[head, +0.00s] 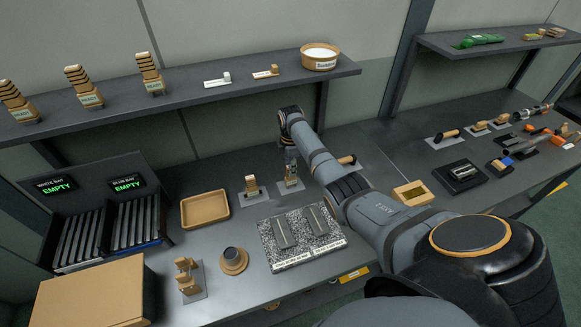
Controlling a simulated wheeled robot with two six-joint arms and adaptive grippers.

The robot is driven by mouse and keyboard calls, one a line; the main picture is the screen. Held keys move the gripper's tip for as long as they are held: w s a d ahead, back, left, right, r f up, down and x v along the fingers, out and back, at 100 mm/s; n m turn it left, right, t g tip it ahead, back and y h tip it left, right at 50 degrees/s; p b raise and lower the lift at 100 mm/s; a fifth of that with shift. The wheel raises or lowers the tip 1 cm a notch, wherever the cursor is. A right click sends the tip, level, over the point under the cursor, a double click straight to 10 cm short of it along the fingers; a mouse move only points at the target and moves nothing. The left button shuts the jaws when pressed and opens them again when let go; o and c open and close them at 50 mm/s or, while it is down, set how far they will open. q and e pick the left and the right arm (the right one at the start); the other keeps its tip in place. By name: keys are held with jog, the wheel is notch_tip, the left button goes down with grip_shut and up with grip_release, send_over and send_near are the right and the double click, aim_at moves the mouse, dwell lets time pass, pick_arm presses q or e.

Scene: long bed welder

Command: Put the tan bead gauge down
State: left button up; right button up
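My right gripper (290,172) reaches over the bench and points down. Its fingers are small and dark here. A small tan piece (292,183) is right at its fingertips, over a pale plate on the bench. I cannot tell whether the fingers are closed on it or whether it touches the plate. A similar tan piece (251,184) stands upright on another pale plate just to the left. On the shelf lie a flat gauge-like piece with a tan part (265,72) and a paler one (217,81). My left gripper is not in view.
A tan tray (205,209) lies left of the gripper. A speckled block (291,258) with two grey bars sits in front. A round tan holder (234,261) and a small tan stand (187,278) are nearby. The shelf (190,97) overhangs the bench's back.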

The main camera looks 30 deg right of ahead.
jog(key=o, duration=0.4)
jog(key=shift+r, duration=0.1)
notch_tip(320, 180, up, 12)
jog(key=b, duration=0.2)
dwell(0.5)
